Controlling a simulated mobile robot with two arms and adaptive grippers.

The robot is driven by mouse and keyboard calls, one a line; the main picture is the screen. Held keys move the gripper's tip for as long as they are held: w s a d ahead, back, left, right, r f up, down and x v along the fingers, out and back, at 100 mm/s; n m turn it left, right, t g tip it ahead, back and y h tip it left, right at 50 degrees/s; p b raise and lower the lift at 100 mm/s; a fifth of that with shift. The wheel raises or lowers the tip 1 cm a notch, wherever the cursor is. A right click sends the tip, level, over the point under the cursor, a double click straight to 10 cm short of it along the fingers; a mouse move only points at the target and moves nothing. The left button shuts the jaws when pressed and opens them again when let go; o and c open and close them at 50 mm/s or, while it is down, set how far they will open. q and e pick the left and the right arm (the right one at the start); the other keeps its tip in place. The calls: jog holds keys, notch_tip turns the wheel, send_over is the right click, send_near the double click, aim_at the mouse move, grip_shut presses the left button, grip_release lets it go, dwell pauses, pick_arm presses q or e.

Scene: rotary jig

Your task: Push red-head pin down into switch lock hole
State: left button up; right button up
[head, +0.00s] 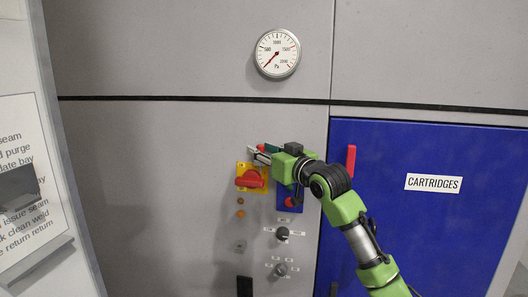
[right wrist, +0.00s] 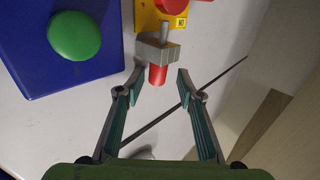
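In the head view, my right gripper (head: 256,152) reaches in from the right, just above the yellow plate (head: 262,170) and red handle (head: 249,180). The pin is too small to tell there. The lock hole cannot be made out. My left gripper is not in view.
A blue button box (right wrist: 30,50) with a green button (right wrist: 74,37) stands close beside the switch. Knobs (head: 282,233) and amber lamps (head: 240,201) sit below. A blue cartridge door (head: 430,240) with a red handle (head: 351,160) is at right. A gauge (head: 277,53) hangs above.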

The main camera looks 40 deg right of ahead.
jog(key=shift+s, duration=0.1)
jog(key=s+a, duration=0.1)
jog(key=s, duration=1.1)
jog(key=shift+w, duration=0.1)
